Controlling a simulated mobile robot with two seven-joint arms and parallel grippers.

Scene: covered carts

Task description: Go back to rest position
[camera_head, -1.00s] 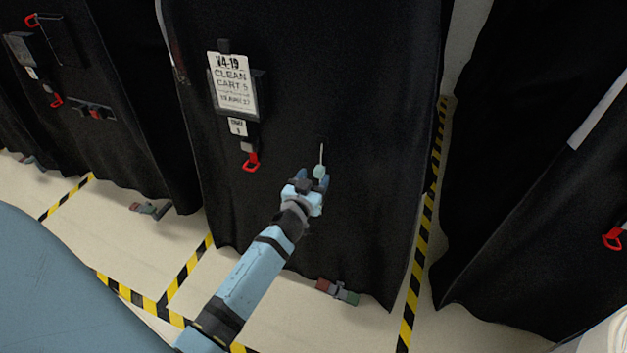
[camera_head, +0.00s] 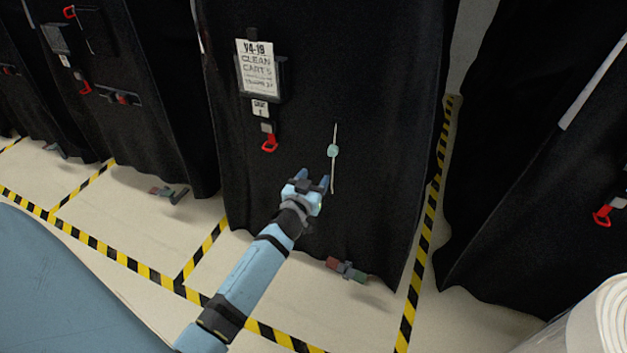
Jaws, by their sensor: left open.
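My left gripper (camera_head: 306,184) is open and empty, in front of the black cover of the middle cart (camera_head: 370,80). A thin pale strip with a small light-green tag (camera_head: 333,151) hangs upright on that cover, just right of and above my fingers. The gripper looks apart from the tag in the picture, though the depth gap is hard to judge. My right gripper does not show.
A white label card (camera_head: 258,68) and a red clip (camera_head: 270,143) are on the middle cart's cover. More covered carts (camera_head: 540,130) stand on both sides. Yellow-black tape (camera_head: 130,264) marks the floor. A white roll (camera_head: 598,325) is at the lower right.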

